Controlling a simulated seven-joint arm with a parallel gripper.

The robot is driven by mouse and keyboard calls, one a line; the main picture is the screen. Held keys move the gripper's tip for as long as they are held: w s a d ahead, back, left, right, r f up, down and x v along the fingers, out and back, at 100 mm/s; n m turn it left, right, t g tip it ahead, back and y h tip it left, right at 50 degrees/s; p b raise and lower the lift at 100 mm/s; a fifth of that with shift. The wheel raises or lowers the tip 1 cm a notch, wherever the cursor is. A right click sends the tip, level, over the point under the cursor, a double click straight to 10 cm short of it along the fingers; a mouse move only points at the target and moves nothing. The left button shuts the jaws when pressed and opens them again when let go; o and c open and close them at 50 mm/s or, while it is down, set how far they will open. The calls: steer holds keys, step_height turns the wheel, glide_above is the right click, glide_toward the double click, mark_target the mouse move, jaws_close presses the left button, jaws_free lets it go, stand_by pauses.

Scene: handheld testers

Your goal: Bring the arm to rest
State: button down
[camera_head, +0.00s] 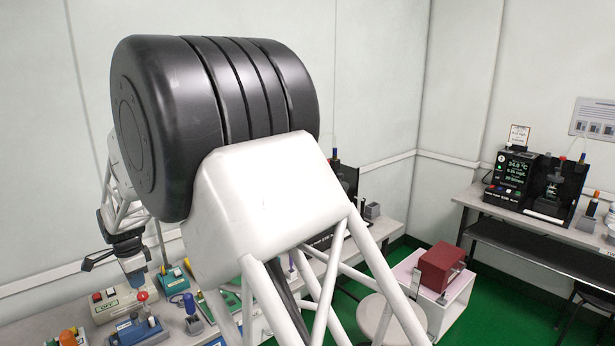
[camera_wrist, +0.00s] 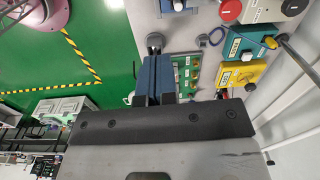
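My gripper (camera_wrist: 157,58) points down over the edge of the grey bench in the wrist view. Its two blue fingers lie side by side with no clear gap, and I see nothing held between them. In the head view my gripper (camera_head: 134,277) hangs at the left above the bench, behind my large black joint and white arm link. Those arm parts hide much of the middle of the room and part of the bench.
A blue tester (camera_head: 137,330) and a white box (camera_head: 112,303) with buttons stand on the left bench. The wrist view shows a yellow tester (camera_wrist: 243,75) and a green circuit board (camera_wrist: 187,75) near the fingers. A red box (camera_head: 440,265) sits on a white stand.

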steer(key=d+r+n, duration=0.1)
steer(key=d+r, duration=0.4)
steer(key=d, duration=0.6)
steer(key=d+r+n, duration=0.1)
steer(key=d+r, duration=0.3)
steer(key=d, duration=0.6)
steer(key=d+r+n, duration=0.1)
steer(key=d+r, duration=0.4)
steer(key=d, duration=0.6)
steer(key=s+d+r+n+t, duration=0.15)
steer(key=s+d, duration=0.25)
steer(key=d, duration=0.6)
steer(key=s+d+r, duration=0.3)
steer(key=s+d, duration=0.2)
steer(key=d, duration=0.4)
steer(key=s+d+f+n, duration=0.2)
steer(key=s+d, duration=0.7)
steer(key=s, duration=0.2)
steer(key=s+d+f+n, duration=0.1)
steer(key=s+d+f, duration=0.1)
steer(key=s+d, duration=0.7)
steer(key=shift+s+d+n+t, duration=0.25)
steer(key=shift+s+n+t, duration=0.15)
steer(key=shift+s, duration=0.5)
